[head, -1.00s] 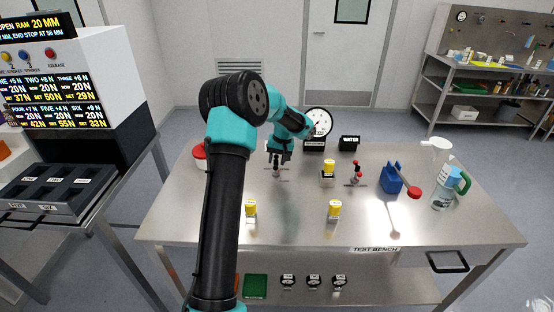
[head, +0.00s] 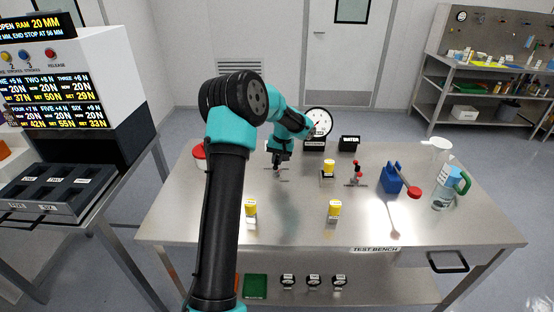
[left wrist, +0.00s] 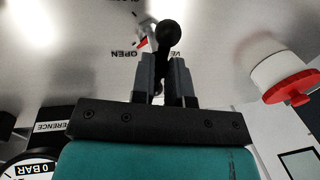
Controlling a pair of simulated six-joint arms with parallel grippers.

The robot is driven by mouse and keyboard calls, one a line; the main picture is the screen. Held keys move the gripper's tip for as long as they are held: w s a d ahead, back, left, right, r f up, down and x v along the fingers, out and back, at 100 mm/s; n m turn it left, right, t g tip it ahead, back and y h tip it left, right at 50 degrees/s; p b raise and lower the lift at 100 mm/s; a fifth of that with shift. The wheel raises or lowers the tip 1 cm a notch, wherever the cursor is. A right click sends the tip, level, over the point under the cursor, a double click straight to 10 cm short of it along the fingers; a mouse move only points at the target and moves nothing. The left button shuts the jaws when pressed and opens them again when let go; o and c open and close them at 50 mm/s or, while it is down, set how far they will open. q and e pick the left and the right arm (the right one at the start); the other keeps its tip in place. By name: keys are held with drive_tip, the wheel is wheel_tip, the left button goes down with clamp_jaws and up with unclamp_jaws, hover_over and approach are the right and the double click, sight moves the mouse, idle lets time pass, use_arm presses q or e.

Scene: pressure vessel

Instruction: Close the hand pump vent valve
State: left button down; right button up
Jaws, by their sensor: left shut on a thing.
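My left gripper (head: 279,168) reaches down over the left-middle of the test bench. In the left wrist view, its two fingers (left wrist: 167,84) are shut on the vent valve's handle, a dark lever with a black ball end (left wrist: 168,36). A small red part (left wrist: 143,43) shows just behind the lever. The bench labels around it read "OPEN" and, partly hidden, "VE". In the head view, the arm and gripper hide most of the valve. A blue block with a red-ended lever (head: 391,179), possibly the hand pump, stands to the right. My right gripper is out of view.
A round gauge (head: 319,121) and a black "WATER" block (head: 349,143) stand at the back. Yellow-topped parts (head: 334,208) stand near the front and middle. A red-lidded white pot (left wrist: 283,78) is close beside the gripper.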

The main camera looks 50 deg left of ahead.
use_arm(q)
drive_tip(key=m, duration=0.4)
drive_tip(key=shift+s+m+t, duration=0.1)
drive_tip(key=shift+m+t, duration=0.2)
drive_tip(key=shift+t, duration=0.1)
drive_tip(key=m, duration=0.4)
drive_tip(key=shift+s+m+t+y, duration=0.1)
drive_tip(key=shift+m+t+y, duration=0.2)
drive_tip(key=shift+t, duration=0.1)
drive_tip(key=m, duration=0.4)
drive_tip(key=shift+t, duration=0.4)
drive_tip(key=shift+s+a+m+t, duration=0.15)
drive_tip(key=shift+m+t, duration=0.25)
drive_tip(key=shift+m, duration=1.7)
drive_tip(key=c, duration=1.1)
unclamp_jaws()
